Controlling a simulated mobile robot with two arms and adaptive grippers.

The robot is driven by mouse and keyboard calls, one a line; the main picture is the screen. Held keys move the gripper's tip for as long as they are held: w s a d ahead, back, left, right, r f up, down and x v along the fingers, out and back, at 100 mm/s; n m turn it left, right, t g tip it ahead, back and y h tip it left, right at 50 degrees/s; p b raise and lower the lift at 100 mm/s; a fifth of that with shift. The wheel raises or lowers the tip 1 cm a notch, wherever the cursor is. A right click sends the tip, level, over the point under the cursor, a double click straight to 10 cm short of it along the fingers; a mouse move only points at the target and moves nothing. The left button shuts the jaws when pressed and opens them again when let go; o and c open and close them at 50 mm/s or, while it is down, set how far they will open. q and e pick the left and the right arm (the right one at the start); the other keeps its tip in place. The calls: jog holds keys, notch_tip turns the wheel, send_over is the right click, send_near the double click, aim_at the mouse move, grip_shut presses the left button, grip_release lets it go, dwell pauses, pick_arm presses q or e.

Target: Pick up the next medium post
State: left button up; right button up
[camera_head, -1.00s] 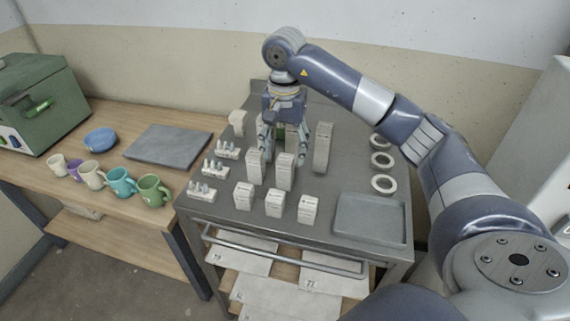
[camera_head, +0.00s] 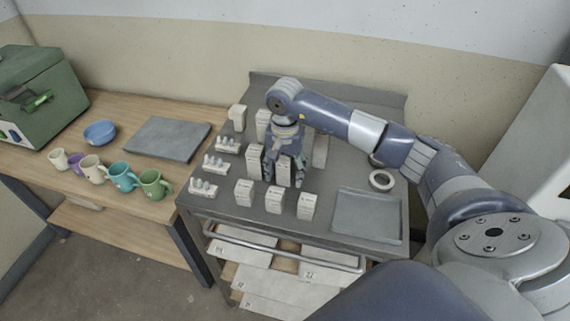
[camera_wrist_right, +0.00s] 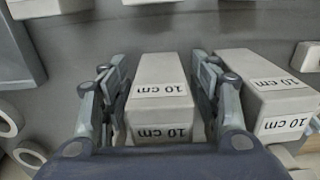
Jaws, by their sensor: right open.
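A medium grey-white post (camera_wrist_right: 158,82), labelled 10 cm, stands upright on the metal table. My right gripper (camera_wrist_right: 160,100) is open, with one finger on each side of this post; I cannot tell whether they touch it. In the head view my right gripper (camera_head: 285,182) comes down over the post (camera_head: 284,168), which is largely hidden by the fingers. A second 10 cm post (camera_wrist_right: 262,85) stands beside it, just outside the fingers; it also shows in the head view (camera_head: 254,160). My left gripper is not in view.
Short posts (camera_head: 274,195) stand in front. Taller posts (camera_head: 263,122) stand behind, one partly hidden by my arm. White rings (camera_head: 381,187) and a grey tray (camera_head: 366,216) are on the right. Small peg holders (camera_head: 204,188) line the left. Mugs (camera_head: 123,177) stand on the wooden bench.

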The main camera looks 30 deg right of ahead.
jog(key=shift+w+f, duration=0.1)
jog(key=shift+f, duration=0.3)
grip_shut()
jog(key=shift+r, duration=0.1)
